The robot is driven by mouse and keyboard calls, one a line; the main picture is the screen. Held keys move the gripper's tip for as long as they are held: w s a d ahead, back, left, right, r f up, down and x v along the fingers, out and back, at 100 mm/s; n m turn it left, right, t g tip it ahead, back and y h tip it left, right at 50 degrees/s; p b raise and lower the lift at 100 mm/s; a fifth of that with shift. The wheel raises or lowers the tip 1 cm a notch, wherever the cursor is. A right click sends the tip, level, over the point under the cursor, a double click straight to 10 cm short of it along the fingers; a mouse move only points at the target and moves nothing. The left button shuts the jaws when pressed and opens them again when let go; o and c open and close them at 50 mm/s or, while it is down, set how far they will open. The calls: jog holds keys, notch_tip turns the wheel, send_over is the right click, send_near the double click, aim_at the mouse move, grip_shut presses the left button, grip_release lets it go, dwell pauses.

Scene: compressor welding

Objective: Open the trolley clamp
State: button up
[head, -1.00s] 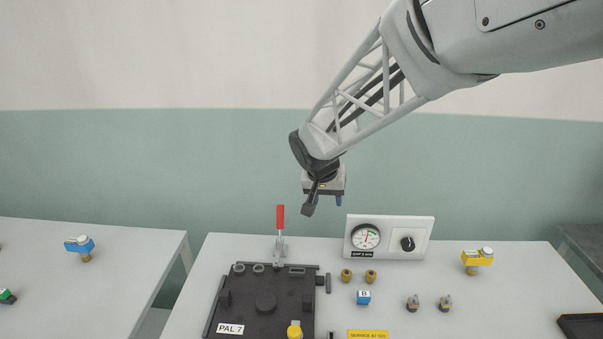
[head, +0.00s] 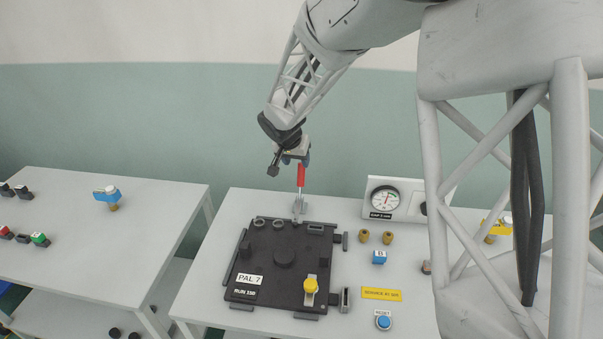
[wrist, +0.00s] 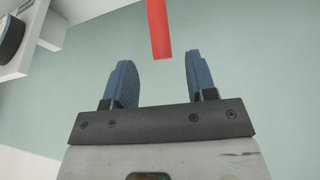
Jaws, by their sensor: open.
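The trolley clamp (head: 299,205) is a grey toggle clamp at the back edge of the black pallet plate marked PAL 7 (head: 262,262). Its red handle (head: 301,175) stands upright. My gripper (head: 296,161) is just above the handle's top in the head view. In the wrist view my gripper (wrist: 160,82) is open, with two blue fingers apart. The red handle (wrist: 159,28) lies just beyond the fingertips, roughly in line with the gap, and nothing is held. Whether the handle touches a finger in the head view cannot be told.
A gauge box (head: 390,199) stands right of the clamp, partly hidden by my arm. Brass fittings (head: 376,237) and a blue block B (head: 379,257) lie in front of it. A yellow knob (head: 310,285) sits on the plate. Another table (head: 100,235) is at left.

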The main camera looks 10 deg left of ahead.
aim_at(300, 170)
dwell(0.3)
jog(key=shift+x, duration=3.9)
grip_shut()
